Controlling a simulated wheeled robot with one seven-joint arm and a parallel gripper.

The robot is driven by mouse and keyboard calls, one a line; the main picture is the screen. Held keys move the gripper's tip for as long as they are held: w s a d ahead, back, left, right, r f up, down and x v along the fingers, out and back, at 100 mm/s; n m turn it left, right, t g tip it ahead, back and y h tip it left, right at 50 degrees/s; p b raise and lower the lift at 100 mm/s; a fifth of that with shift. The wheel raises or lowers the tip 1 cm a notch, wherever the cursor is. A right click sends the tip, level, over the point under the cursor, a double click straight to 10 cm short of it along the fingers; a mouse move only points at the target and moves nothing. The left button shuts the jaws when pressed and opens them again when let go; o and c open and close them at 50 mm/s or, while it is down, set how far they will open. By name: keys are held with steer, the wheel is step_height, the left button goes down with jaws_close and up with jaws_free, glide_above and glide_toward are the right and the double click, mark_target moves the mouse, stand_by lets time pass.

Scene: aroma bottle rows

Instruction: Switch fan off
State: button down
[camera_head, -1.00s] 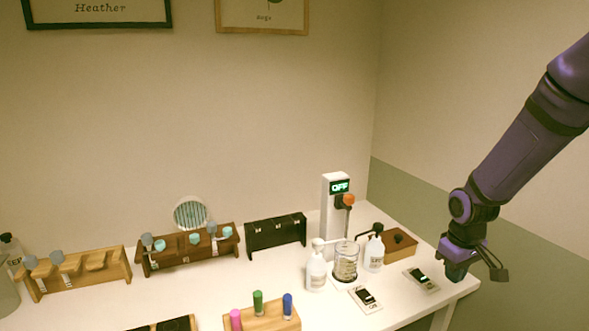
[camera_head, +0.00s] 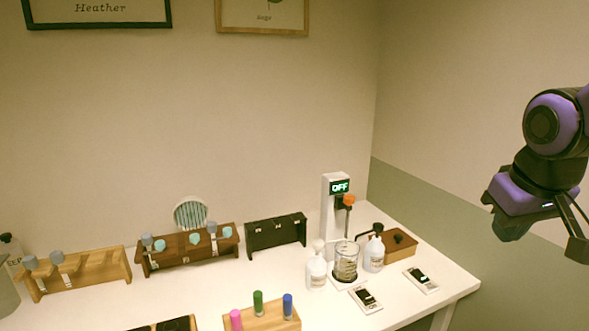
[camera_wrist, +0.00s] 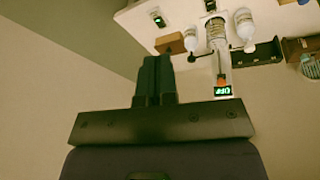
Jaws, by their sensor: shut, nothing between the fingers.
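No clearly labelled fan can be made out. A round, striped, vent-like disc (camera_head: 190,213) stands behind the racks at the back wall and may be the fan. Two small black-and-white switch panels lie near the table's right front: a left panel (camera_head: 365,298) and a right panel (camera_head: 421,279). Their labels and switch positions are too small to read. My gripper (camera_head: 510,230) is shut and empty, in the air right of the table and apart from both panels. Its closed fingers (camera_wrist: 155,80) also show in the wrist view.
A white column with a lit "OFF" display (camera_head: 339,187) stands over a glass beaker (camera_head: 345,263), with white bottles (camera_head: 374,253) beside it. A brown box (camera_head: 400,242) is behind the right panel. Bottle racks (camera_head: 187,249) line the back. The air around my gripper is free.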

steer(key=s+a+r+m+t+y, duration=0.1)
steer(key=s+r, duration=0.2)
steer(key=s, duration=0.5)
steer(key=shift+s+a+r, duration=0.2)
steer(key=shift+a+r, duration=0.05)
steer(key=shift+r, duration=0.05)
steer(key=shift+w, duration=0.1)
